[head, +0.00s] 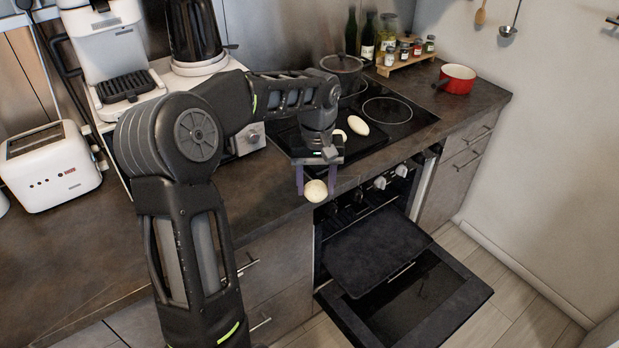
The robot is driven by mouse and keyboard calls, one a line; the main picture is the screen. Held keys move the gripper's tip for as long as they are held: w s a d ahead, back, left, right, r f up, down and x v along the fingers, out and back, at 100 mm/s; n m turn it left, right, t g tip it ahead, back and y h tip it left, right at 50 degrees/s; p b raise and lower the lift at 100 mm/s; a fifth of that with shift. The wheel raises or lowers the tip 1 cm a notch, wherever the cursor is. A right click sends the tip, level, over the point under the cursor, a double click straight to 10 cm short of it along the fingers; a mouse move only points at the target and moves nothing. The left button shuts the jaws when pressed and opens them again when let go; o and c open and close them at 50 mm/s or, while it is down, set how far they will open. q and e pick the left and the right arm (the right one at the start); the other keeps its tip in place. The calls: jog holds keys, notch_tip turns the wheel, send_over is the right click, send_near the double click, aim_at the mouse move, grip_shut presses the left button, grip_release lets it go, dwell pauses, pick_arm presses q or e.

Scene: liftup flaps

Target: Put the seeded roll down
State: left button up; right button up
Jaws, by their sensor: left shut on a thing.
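The seeded roll (316,191) looks like a small, round, pale bun. My left gripper (317,181) points down and is shut on it. The roll shows between and just below the two fingers, in front of the counter's front edge in the head view. I cannot tell its exact height. Seeds are too small to make out. My right gripper is not in view.
The oven door (420,305) is open below, with a dark baking tray (376,248) pulled out. A pot (342,70), red pan (457,78) and toaster (50,166) stand on the counter.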

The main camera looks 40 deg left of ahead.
pick_arm(q)
jog(key=d+f+m, duration=0.8)
jog(key=d+f, duration=1.1)
jog(key=shift+d, duration=0.2)
